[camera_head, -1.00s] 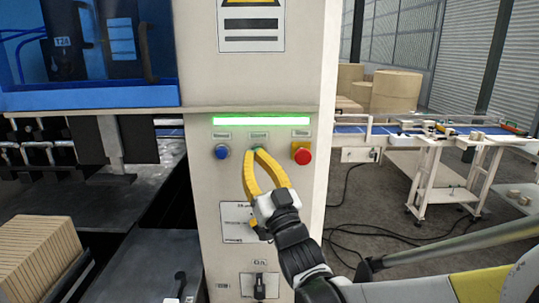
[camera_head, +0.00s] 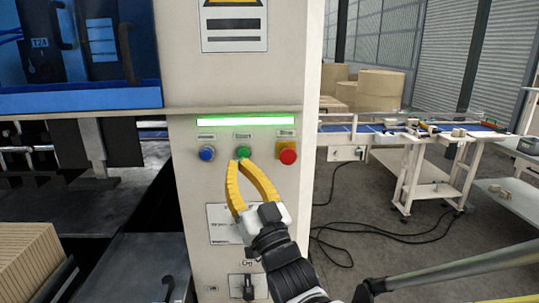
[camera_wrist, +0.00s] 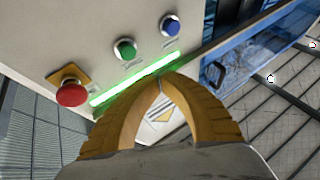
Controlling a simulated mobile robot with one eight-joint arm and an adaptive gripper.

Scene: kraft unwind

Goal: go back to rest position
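My gripper (camera_head: 243,164) has yellow fingers with their tips together, and nothing shows between them. In the head view it is in front of the beige control panel (camera_head: 190,185), with its tips just below the green button (camera_head: 243,152). The blue button (camera_head: 207,153) is to the left and the red emergency button (camera_head: 288,156) on its yellow base is to the right. A green light bar (camera_head: 245,122) glows above the buttons. In the wrist view the closed fingertips (camera_wrist: 160,80) show in front of the light bar, apart from the green button (camera_wrist: 125,49).
A stack of brown cardboard (camera_head: 30,257) stands at the lower left. A white-framed conveyor table (camera_head: 432,160) and large paper rolls (camera_head: 380,95) are behind on the right. Black cables (camera_head: 385,235) lie on the floor. A lever switch (camera_head: 243,287) is low on the panel.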

